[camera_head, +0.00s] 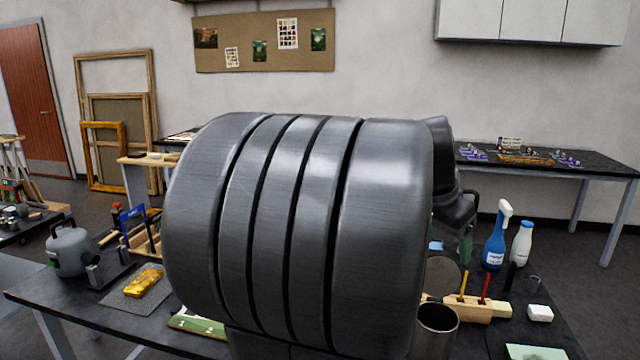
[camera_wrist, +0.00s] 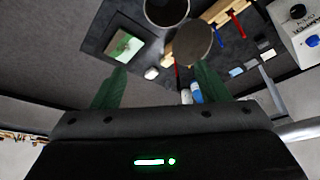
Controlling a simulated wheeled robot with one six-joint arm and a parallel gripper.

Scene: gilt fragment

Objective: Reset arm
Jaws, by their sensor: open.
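My arm's large grey ribbed link (camera_head: 300,230) fills the middle of the head view and hides much of the work table behind it. In the wrist view my gripper (camera_wrist: 162,76) has its two green fingers spread wide apart. Nothing is between the fingers. A round brown disc (camera_wrist: 193,42), a dark cup (camera_wrist: 167,10) and a green pad (camera_wrist: 124,46) lie beyond the fingertips, apart from them. In the head view only a small green part beside the arm shows, so the gripper's pose there is unclear.
A gold fragment (camera_head: 146,283) lies on a grey mat at the table's left, near a grey canister (camera_head: 70,248). A blue spray bottle (camera_head: 495,240), a white bottle (camera_head: 521,243), a metal cup (camera_head: 436,326) and a wooden tool block (camera_head: 478,305) stand at the right.

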